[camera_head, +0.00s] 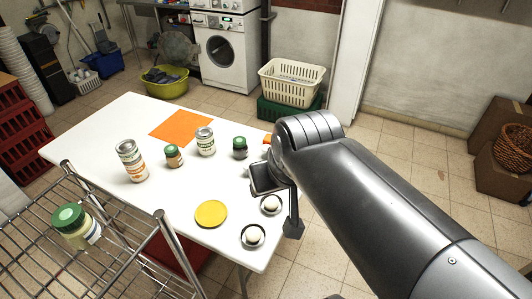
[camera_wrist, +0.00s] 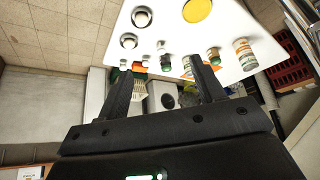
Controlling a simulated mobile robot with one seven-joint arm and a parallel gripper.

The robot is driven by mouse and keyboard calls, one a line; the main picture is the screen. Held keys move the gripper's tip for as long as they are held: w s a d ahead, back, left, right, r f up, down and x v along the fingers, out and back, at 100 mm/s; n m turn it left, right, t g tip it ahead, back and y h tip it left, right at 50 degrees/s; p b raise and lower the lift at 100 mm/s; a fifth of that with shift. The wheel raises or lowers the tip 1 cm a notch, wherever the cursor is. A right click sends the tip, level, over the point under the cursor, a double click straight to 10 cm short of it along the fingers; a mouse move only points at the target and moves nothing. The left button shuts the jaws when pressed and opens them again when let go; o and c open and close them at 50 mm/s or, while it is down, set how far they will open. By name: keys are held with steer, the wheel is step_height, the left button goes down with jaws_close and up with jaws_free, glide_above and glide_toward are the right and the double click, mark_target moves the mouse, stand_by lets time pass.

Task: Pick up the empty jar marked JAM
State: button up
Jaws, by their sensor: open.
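Several jars stand on the white table (camera_head: 110,120): a tall orange-labelled jar (camera_head: 131,162), a small green-lidded jar (camera_head: 174,156), a pale-lidded jar (camera_head: 205,142) and a dark green-lidded jar (camera_head: 240,148). Another green-lidded jar (camera_head: 76,226) lies or leans on the wire rack. I cannot read JAM on any label, nor tell which jar is empty. My gripper (camera_wrist: 162,68) is open with nothing between its fingers. In the head view it is over the table's right edge, right of the jars and apart from them. The wrist view also shows the tall jar (camera_wrist: 244,53).
A yellow disc (camera_head: 211,214) and two dark round dishes holding white pieces (camera_head: 253,237) (camera_head: 271,205) are near the table's front right. An orange mat (camera_head: 181,126) lies at the back. The wire rack (camera_head: 120,262) stands front left.

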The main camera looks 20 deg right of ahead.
steer(key=w+d, duration=0.2)
steer(key=w, duration=1)
steer(key=g, duration=0.1)
glide_above(266, 147)
steer(key=s, duration=0.4)
step_height(266, 147, down, 24)
steer(key=x, duration=0.5)
steer(key=shift+s+a+f, duration=0.1)
steer(key=shift+s+f, duration=0.05)
steer(key=shift+f, duration=0.05)
steer(key=shift+x, duration=3.25)
steer(key=shift+r, duration=0.1)
steer(key=c, duration=1.1)
